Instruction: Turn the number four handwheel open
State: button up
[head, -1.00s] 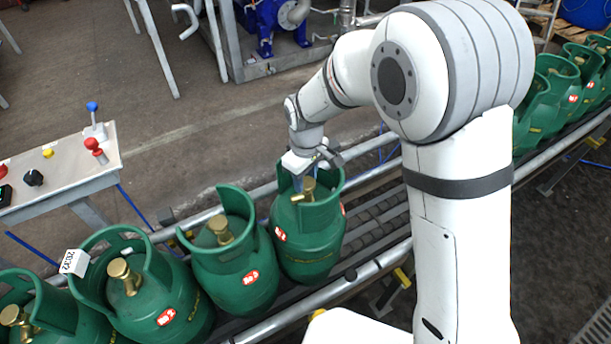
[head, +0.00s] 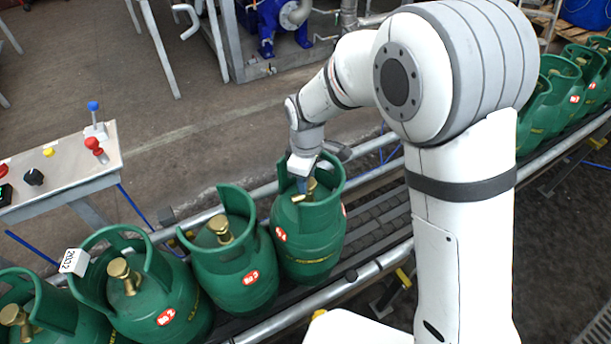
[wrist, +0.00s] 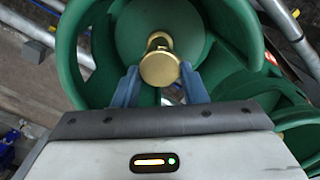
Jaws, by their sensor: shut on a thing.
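The number four cylinder (head: 312,238) is green, with a red label, and stands upright on the conveyor. Its brass handwheel (wrist: 160,68) sits inside the collar, between the two blue fingers of my gripper (wrist: 164,84) in the wrist view. My gripper (head: 302,186) reaches down into the collar from above and is shut on the handwheel. In the head view my gripper partly hides the handwheel.
The number three cylinder (head: 233,262) stands close on the left, with the number two cylinder (head: 158,300) beyond it. Conveyor rails (head: 372,268) run along both sides. A control desk (head: 75,172) with levers stands at left. Rollers right of number four are bare.

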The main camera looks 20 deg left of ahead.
jog(key=shift+w+r, duration=0.1)
jog(key=o, duration=1)
jog(key=shift+c, duration=0.2)
notch_tip(320, 180, up, 8)
jog(key=shift+f, duration=0.15)
